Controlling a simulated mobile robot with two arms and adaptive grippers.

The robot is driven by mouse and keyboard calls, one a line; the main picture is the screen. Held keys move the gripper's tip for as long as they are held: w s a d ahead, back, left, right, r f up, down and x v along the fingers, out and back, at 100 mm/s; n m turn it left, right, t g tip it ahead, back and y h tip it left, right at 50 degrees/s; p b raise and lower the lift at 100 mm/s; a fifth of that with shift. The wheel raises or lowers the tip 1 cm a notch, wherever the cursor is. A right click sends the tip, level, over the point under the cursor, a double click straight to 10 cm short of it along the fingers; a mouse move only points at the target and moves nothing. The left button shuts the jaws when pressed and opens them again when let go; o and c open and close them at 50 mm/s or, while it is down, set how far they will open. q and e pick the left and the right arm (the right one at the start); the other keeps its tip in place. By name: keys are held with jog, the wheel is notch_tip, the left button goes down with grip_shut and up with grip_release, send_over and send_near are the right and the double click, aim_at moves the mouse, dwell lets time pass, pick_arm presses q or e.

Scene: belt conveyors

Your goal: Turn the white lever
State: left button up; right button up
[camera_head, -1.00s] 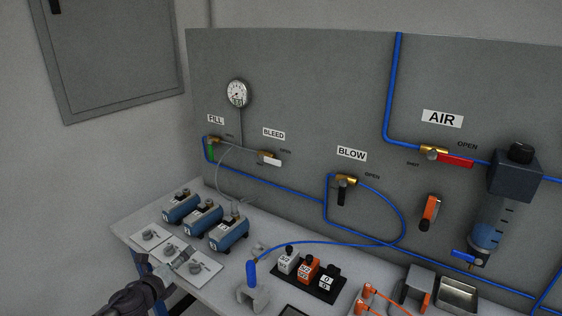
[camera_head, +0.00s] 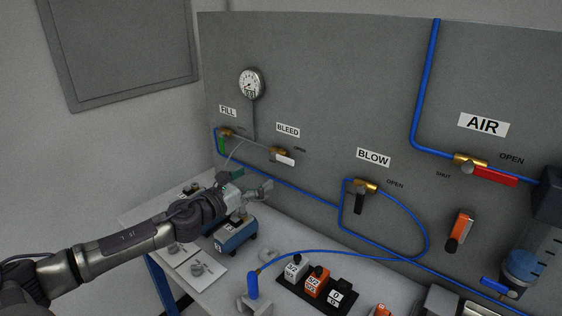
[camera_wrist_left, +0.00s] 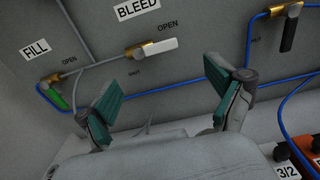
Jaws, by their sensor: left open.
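The white lever (camera_head: 285,160) sits on a brass valve under the BLEED label on the grey panel. It lies nearly level, pointing right from the valve. In the left wrist view the white lever (camera_wrist_left: 160,45) shows above the gap between my fingers, pointing right. My left gripper (camera_head: 253,184) is in front of the panel, below and left of the lever, and apart from it. Its green-padded fingers (camera_wrist_left: 165,98) are spread wide with nothing between them. My right gripper is not in view.
A green lever (camera_head: 221,145) is left, under FILL. A black lever (camera_head: 359,204) hangs under BLOW, and a red lever (camera_head: 488,174) is under AIR. Blue tubing (camera_head: 310,194) runs along the panel. Below, the bench holds a blue cylinder (camera_head: 236,234) and several small valve blocks.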

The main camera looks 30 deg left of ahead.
pick_arm(q)
jog(key=p, duration=0.2)
send_near(284, 159)
jog(key=w, duration=0.3)
jog(key=w+p, duration=0.1)
jog(key=w, duration=0.3)
jog(key=shift+w+d+p, duration=0.15)
jog(key=shift+d+p, duration=0.1)
jog(key=shift+p, duration=0.1)
jog(key=shift+w+d+f, duration=0.15)
jog(key=shift+w, duration=0.5)
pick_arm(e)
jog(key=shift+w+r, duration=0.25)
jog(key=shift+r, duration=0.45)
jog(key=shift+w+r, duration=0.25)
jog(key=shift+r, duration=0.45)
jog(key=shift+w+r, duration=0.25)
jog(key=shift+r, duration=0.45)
pick_arm(q)
jog(key=shift+c, duration=0.2)
jog(key=shift+s, duration=0.2)
jog(key=c, duration=1.7)
jog(key=shift+o, duration=0.2)
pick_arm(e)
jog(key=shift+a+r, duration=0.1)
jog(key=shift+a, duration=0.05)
